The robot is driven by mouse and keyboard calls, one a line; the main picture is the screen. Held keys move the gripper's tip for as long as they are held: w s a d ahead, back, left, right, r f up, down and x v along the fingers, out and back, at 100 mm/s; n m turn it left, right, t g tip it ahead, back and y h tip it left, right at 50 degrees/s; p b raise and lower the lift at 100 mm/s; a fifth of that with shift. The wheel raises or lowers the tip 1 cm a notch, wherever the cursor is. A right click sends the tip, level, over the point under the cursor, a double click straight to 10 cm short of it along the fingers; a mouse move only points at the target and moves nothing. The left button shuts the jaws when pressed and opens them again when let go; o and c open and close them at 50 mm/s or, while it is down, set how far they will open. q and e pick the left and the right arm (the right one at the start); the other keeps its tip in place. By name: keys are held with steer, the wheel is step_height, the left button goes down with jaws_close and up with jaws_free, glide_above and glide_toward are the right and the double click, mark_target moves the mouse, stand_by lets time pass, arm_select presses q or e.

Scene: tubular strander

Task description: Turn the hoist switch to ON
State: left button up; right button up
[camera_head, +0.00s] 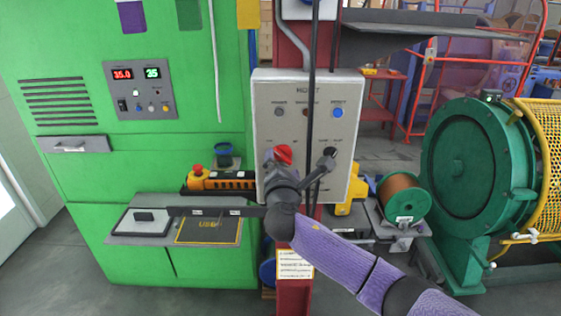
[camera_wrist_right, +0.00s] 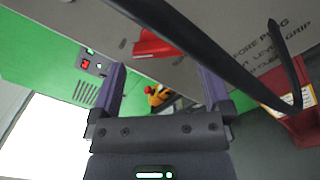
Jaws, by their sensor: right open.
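The grey hoist panel (camera_head: 305,125) is mounted on a red post, with a row of lamps of which the right one is blue. A red rotary switch (camera_head: 283,154) sits at its lower left and a black switch (camera_head: 328,160) at its lower right. Their small labels are unreadable. My right gripper (camera_head: 275,168) is at the panel, just below the red switch. In the right wrist view the gripper (camera_wrist_right: 160,72) is open, and the red switch (camera_wrist_right: 152,45) shows beyond and between its fingertips. I cannot tell whether they touch. My left gripper is not in view.
A black cable (camera_head: 312,90) hangs in front of the panel and crosses close before the right wrist view (camera_wrist_right: 215,60). A green cabinet (camera_head: 60,150) with a shelf stands left. An orange control box (camera_head: 215,180) is beside the panel. A green machine drum (camera_head: 465,150) stands right.

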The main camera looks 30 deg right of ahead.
steer(key=shift+x, duration=1)
steer(key=c, duration=1.1)
steer(key=shift+o, duration=0.2)
steer(key=shift+f, duration=0.1)
steer(key=shift+m, duration=0.3)
steer(key=m+b, duration=0.2)
steer(key=m, duration=0.1)
steer(key=shift+a+m, duration=0.1)
steer(key=shift+m, duration=0.3)
steer(key=m+b, duration=0.1)
steer(key=m, duration=0.3)
steer(key=shift+m, duration=0.3)
steer(key=m+b, duration=0.1)
steer(key=m, duration=0.3)
steer(key=shift+b, duration=0.4)
steer(key=shift+m+b, duration=0.5)
steer(key=shift+m, duration=1.9)
